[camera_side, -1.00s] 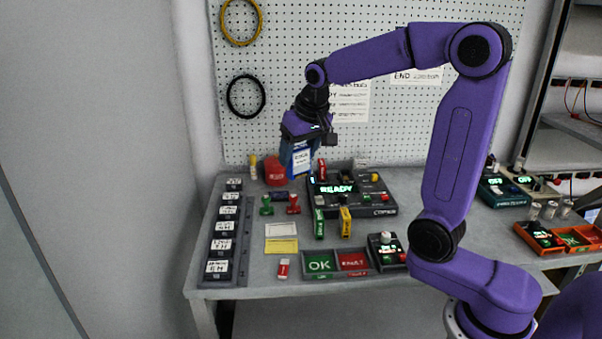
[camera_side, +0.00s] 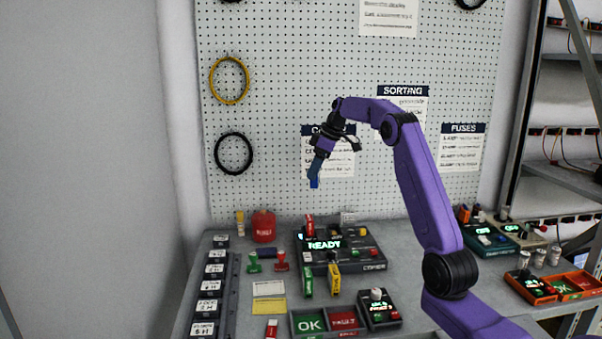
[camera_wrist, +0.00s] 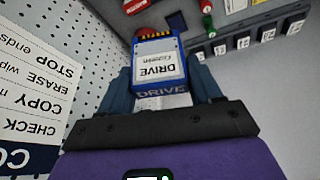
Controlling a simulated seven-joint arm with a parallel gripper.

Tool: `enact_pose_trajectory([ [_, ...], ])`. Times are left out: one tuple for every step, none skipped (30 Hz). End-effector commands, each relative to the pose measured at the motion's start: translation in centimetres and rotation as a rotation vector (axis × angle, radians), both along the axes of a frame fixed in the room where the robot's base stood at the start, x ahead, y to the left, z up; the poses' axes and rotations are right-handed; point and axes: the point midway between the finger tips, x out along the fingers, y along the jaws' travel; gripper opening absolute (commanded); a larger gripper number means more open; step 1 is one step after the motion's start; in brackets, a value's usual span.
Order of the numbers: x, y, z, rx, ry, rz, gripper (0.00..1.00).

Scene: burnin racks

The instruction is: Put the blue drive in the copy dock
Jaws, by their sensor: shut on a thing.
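The blue drive (camera_side: 314,182) with a white label is in my gripper (camera_side: 319,168), raised well above the table in front of the pegboard. In the wrist view the drive (camera_wrist: 158,68) sits between the two fingers of my gripper (camera_wrist: 163,88), its label facing the camera. The copy dock (camera_side: 368,256) is the dark box with a lit green READY display, on the table below and apart from the drive. A red piece (camera_side: 309,228) stands upright at its left back; its exact seat is unclear.
Green (camera_side: 307,282) and yellow (camera_side: 334,280) pieces stand in front of the dock. A red container (camera_side: 264,227) and stamps stand left of it. A rack of labelled slots (camera_side: 228,290) lines the left edge. OK and FAULT trays (camera_side: 328,334) lie in front.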

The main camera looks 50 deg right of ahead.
Motion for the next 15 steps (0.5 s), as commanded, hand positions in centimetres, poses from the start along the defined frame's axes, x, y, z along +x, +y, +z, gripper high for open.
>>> enact_pose_trajectory([
  [-0.1,-1.5,-0.3,-0.001,-0.001,0.03,0.31],
  [-0.2,-2.2,-0.5,-0.002,-0.001,0.052,0.31],
  [-0.4,-3.1,-0.6,-0.003,-0.002,0.082,0.31],
  [-0.5,-3.7,-0.8,-0.004,-0.004,0.102,0.31],
  [-0.6,-4.3,-0.9,-0.005,-0.004,0.123,0.31],
  [-0.8,-4.9,-1.0,-0.006,-0.004,0.148,0.31],
  [-0.9,-5.4,-1.1,-0.006,-0.005,0.163,0.31],
  [-1.0,-5.8,-1.2,-0.008,-0.006,0.178,0.31],
  [-1.1,-6.1,-1.2,-0.009,-0.006,0.194,0.31],
  [-1.3,-6.5,-1.3,-0.009,-0.007,0.205,0.31],
  [-1.3,-6.7,-1.4,-0.01,-0.007,0.214,0.31],
  [-1.5,-7.0,-1.4,-0.01,-0.007,0.226,0.31],
  [-1.5,-7.3,-1.5,-0.011,-0.007,0.233,0.31],
  [-1.6,-7.5,-1.6,-0.011,-0.008,0.242,0.31],
  [-1.7,-7.6,-1.6,-0.012,-0.008,0.25,0.31],
])
